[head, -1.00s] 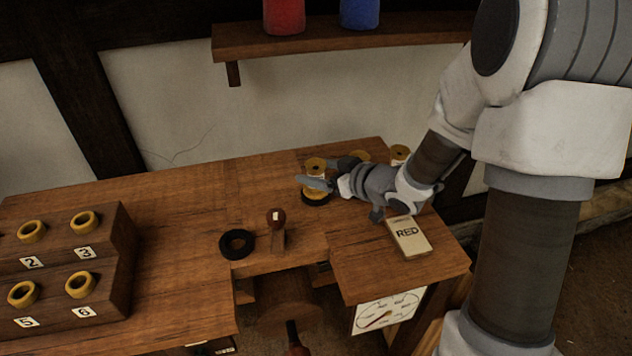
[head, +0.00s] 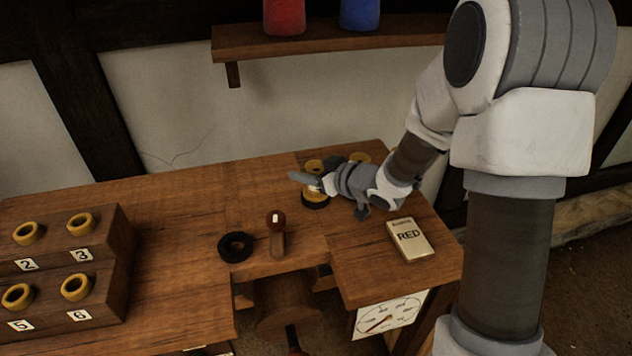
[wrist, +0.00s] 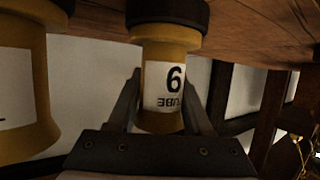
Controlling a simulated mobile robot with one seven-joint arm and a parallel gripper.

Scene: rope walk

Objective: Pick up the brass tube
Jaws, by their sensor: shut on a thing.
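The brass tube (wrist: 172,50) has a white label with a digit and small upside-down lettering in the wrist view. It stands upright with a dark ring at its table end. My gripper (wrist: 165,112) is shut on it, one finger along each side. In the head view my gripper (head: 306,181) lies level across the tube (head: 315,196), covering its middle; its top and the black ring at its foot show. The wrist view appears upside down, with the table at the top.
Another labelled brass tube (wrist: 22,85) stands close beside it. More tubes (head: 360,158) stand behind my gripper. A numbered rack (head: 118,250) stands left.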

